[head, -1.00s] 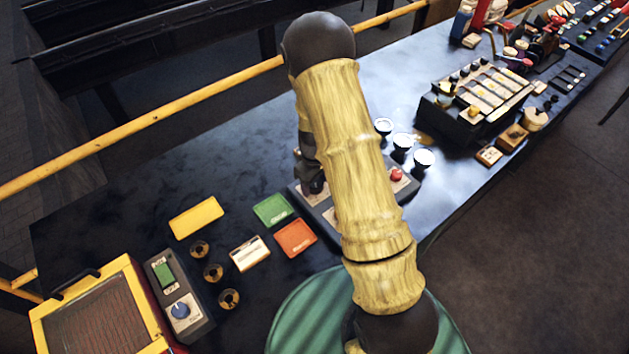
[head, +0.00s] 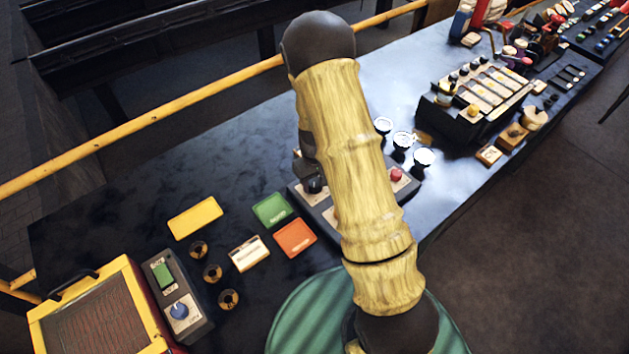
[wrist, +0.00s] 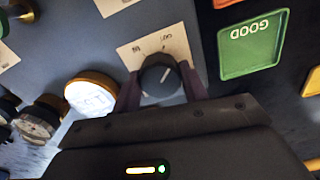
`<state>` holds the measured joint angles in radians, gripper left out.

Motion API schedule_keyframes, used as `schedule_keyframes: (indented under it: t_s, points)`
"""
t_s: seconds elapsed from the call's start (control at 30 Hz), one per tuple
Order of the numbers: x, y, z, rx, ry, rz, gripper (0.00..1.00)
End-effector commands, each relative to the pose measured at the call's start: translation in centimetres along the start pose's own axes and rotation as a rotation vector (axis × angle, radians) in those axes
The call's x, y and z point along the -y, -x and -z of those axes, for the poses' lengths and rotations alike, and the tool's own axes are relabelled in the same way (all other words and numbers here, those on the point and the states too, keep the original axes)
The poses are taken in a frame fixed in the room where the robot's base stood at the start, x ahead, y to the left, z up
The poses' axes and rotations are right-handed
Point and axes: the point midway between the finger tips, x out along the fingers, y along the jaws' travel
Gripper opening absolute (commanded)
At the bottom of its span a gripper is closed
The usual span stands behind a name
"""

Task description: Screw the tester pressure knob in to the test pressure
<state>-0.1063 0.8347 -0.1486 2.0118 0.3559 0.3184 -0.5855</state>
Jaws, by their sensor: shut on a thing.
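The tester pressure knob (wrist: 160,78) is a dark round knob with a white pointer line, on a pale scale plate (wrist: 160,44) of the grey tester panel (wrist: 205,12). My gripper (wrist: 161,85) is shut on it, one finger on each side. In the head view the knob (head: 313,185) shows beside my arm, which hides much of the tester. A round, brass-rimmed gauge (wrist: 90,94) stands left of the knob in the wrist view; its face is washed out by glare, so I cannot read it.
A green GOOD tray (wrist: 250,46) lies right of the panel in the wrist view. In the head view, a red button (head: 396,174) sits on the tester's right side. An orange tray (head: 295,238) and a yellow tray (head: 195,218) lie on the dark bench.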

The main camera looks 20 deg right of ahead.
Motion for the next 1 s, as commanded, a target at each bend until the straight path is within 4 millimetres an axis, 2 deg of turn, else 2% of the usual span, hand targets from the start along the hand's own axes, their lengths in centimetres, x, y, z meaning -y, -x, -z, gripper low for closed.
schedule_keyframes:
  t_s: [1.0]
  points:
    - [0.23, -0.08, -0.1, 0.006, -0.941, -0.001, 0.2]
